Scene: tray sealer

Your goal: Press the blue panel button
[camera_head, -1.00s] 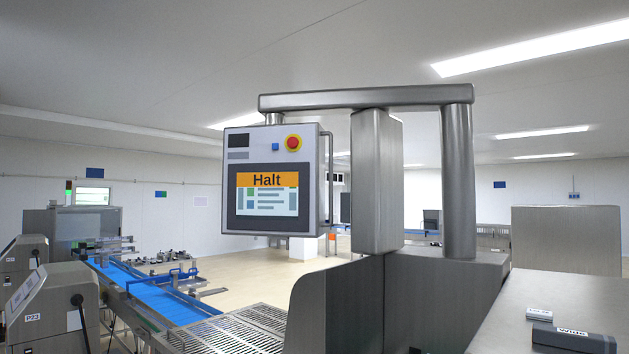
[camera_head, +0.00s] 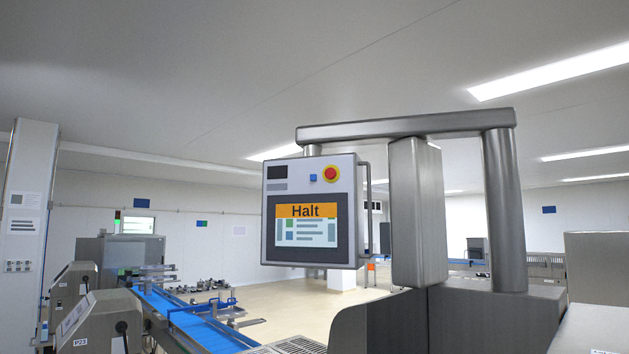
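The blue panel button (camera_head: 313,177) is a small blue square on the upper part of the grey control panel (camera_head: 268,226). The panel hangs from a steel overhead arm (camera_head: 400,127). My gripper is not in view, and nothing covers the button.
A blue conveyor (camera_head: 199,325) runs at the lower left beside grey machines (camera_head: 98,325). A steel column (camera_head: 418,212) and housing (camera_head: 490,320) stand right of the panel. A white pillar (camera_head: 29,200) is at the far left.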

